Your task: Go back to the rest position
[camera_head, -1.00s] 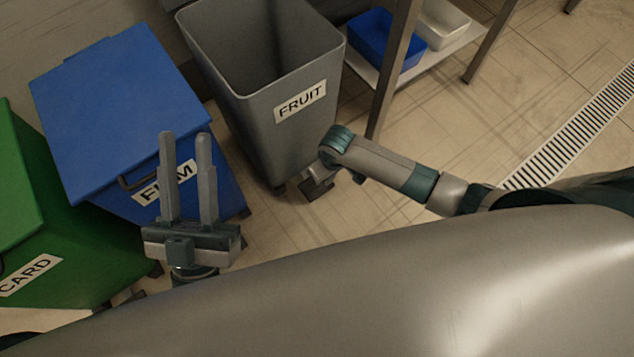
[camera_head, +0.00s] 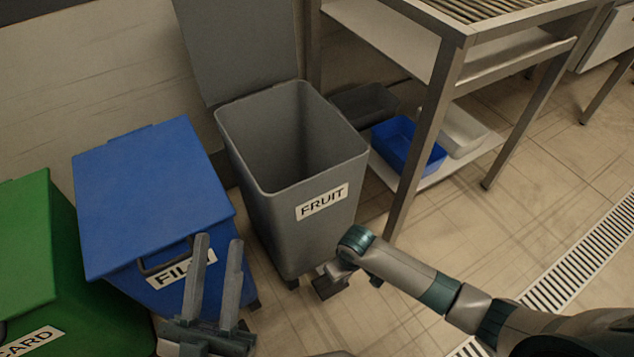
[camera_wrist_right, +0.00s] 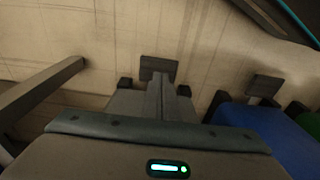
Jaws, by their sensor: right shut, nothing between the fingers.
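My left gripper (camera_head: 215,262) is open and empty at the bottom of the head view, its two parallel fingers apart in front of the blue FILM bin (camera_head: 150,200). My right gripper (camera_head: 328,283) is small in the head view, low near the foot of the grey FRUIT bin (camera_head: 335,245). It is shut and empty, with its arm coming in from the lower right. The right wrist view shows its housing along the bottom, with the closed fingers (camera_wrist_right: 161,98) pointing up the picture. I cannot tell whether it touches the bin.
The FRUIT bin stands open, its lid (camera_head: 240,45) raised against the wall. A green CARD bin (camera_head: 30,250) is at the left. A metal table (camera_head: 448,85) with blue (camera_head: 395,140) and white trays (camera_head: 465,130) on its lower shelf stands at the right. Floor is clear near the drain grate (camera_head: 590,250).

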